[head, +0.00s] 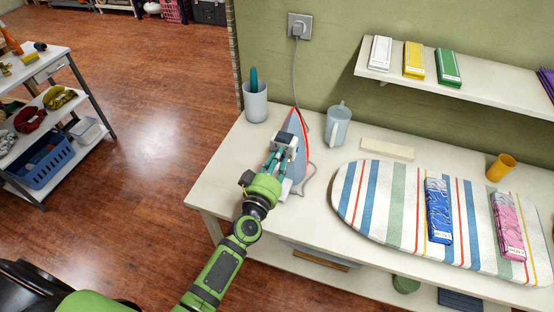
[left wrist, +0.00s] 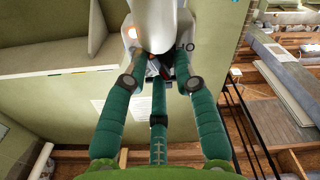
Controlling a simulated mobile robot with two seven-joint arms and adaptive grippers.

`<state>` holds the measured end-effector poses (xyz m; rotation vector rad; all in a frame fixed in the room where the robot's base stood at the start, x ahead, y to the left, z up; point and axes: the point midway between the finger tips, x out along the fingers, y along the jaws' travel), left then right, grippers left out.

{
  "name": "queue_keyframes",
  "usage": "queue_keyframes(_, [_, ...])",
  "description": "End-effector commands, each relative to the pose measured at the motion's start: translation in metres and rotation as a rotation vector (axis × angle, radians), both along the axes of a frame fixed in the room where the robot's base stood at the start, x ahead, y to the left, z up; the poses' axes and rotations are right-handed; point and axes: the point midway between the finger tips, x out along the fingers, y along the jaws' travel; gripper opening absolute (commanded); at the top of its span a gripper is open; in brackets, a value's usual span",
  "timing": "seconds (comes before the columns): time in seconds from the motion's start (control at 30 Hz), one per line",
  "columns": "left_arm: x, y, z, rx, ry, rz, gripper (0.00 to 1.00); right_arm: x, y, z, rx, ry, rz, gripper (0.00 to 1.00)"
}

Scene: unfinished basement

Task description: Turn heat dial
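The iron (head: 302,158), with a grey-blue plate and red edging, stands on the left part of the white table (head: 230,165). My left gripper (head: 283,154) reaches to its near side. In the left wrist view the iron's white body (left wrist: 155,28) fills the top centre, with an orange light and part of the lettering "HO" visible. The teal fingers of my left gripper (left wrist: 160,66) bend inward close to a small dark and white part below that body. The heat dial cannot be clearly made out between the fingertips, nor can firm contact. My right gripper is out of view.
A grey cup (head: 255,105) and a pale jug (head: 338,127) stand near the iron. Its cord runs to the wall outlet (head: 299,26). A striped ironing board (head: 380,200) with packets lies to the right, an orange cup (head: 501,167) behind. A shelf (head: 480,90) hangs above.

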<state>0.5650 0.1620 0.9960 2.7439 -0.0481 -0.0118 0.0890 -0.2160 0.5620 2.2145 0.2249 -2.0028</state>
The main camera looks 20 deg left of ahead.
Motion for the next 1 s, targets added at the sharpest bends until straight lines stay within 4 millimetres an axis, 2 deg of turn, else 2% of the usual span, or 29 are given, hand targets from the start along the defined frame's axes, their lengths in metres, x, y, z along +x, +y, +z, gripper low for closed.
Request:
queue_keyframes(0.2, [0.0003,0.0005,0.0011,0.000,-0.003,0.001,0.00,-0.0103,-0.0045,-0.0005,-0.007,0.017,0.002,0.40])
queue_keyframes(0.37, [0.0004,0.0008,0.0015,-0.040,-0.001,0.001,0.00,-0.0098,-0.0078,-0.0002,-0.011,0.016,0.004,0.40])
queue_keyframes(0.6, [0.0008,0.0016,0.0016,-0.195,0.002,0.002,0.00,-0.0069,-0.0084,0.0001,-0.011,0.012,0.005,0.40])
queue_keyframes(0.93, [0.0010,0.0019,0.0022,-0.216,0.001,0.002,0.00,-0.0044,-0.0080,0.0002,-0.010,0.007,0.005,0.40])
queue_keyframes(0.97, [0.0011,0.0019,0.0022,-0.215,0.001,0.002,0.36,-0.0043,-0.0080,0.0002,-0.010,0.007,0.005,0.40])
queue_keyframes(1.0, [0.0011,0.0019,0.0022,-0.215,0.001,0.002,0.49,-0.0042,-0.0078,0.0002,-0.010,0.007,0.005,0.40])
